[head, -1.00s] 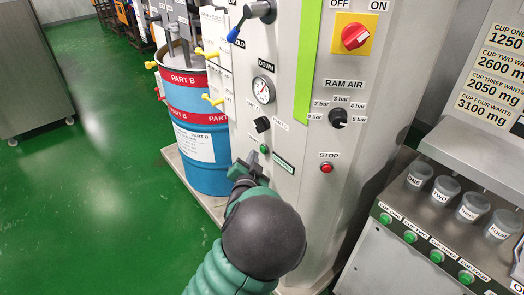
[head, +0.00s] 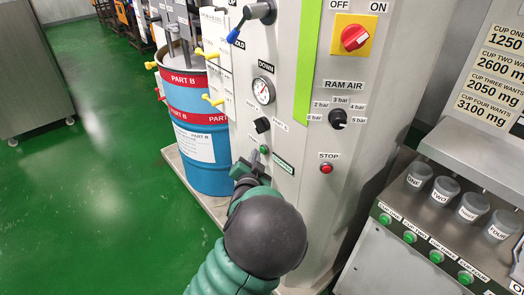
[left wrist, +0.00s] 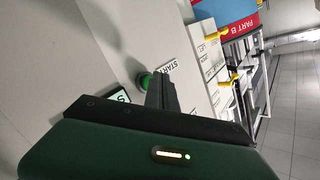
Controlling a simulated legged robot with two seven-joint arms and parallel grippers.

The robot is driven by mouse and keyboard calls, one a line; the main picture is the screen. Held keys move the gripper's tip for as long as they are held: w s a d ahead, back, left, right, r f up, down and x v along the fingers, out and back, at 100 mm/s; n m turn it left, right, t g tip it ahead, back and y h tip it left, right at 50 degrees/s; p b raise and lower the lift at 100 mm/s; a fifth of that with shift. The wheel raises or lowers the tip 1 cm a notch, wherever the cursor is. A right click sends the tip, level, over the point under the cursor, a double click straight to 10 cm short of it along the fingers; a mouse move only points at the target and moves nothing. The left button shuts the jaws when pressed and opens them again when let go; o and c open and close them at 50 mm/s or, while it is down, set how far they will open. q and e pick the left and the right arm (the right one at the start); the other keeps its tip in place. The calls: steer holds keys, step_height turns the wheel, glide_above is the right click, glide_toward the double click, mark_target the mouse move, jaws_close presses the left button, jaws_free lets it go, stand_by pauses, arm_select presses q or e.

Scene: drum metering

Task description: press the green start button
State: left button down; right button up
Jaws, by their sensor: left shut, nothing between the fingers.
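The green start button (head: 264,149) is on the front of the grey machine cabinet, below a black selector knob. In the left wrist view the green button (left wrist: 144,80) shows beside the START label (left wrist: 172,66). My left gripper (head: 254,157) is shut and empty, its tips close to the button at its lower left in the head view. In the left wrist view its shut fingers (left wrist: 160,84) overlap the button's edge. I cannot tell whether they touch it. My right gripper is not in view.
Above are a pressure gauge (head: 263,90), the RAM AIR knob (head: 337,116) and a red switch (head: 355,37). A blue drum (head: 205,160) stands left. Cups (head: 443,190) stand on a bench at right.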

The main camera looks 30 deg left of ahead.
arm_select(q)
steer(key=shift+w+d, duration=0.15)
steer(key=shift+w, duration=0.25)
stand_by(0.6)
steer(key=shift+s, duration=0.1)
steer(key=shift+s+a, duration=0.3)
steer(key=shift+s, duration=0.4)
steer(key=s, duration=0.1)
steer(key=s+a, duration=0.1)
steer(key=s, duration=0.1)
steer(key=s+a, duration=0.1)
steer(key=shift+s, duration=0.35)
steer(key=shift+p, duration=0.3)
stand_by(0.4)
